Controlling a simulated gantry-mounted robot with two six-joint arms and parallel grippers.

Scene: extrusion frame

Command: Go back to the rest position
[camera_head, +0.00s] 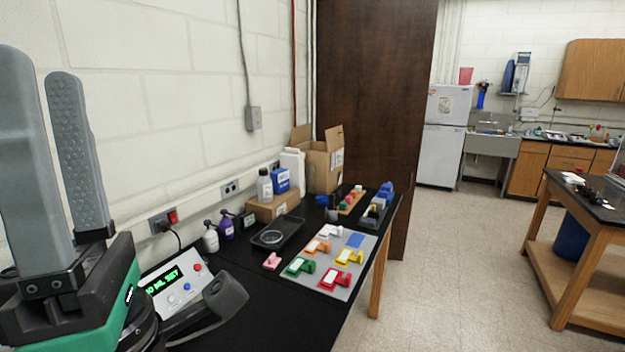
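My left gripper (38,70) stands large and close at the left edge, its two grey fingers pointing up. A narrow gap shows between the fingers, with only wall behind it, so it looks open and empty. Its black and green body is below, at the lower left, in front of the black bench (300,328). My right gripper is not in view.
A white control box (176,287) with a green display is close beside my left gripper. A grey mat (331,276) holds several coloured parts. Bottles, a dark tray (277,232) and a cardboard box (324,167) stand farther back. Open floor lies right.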

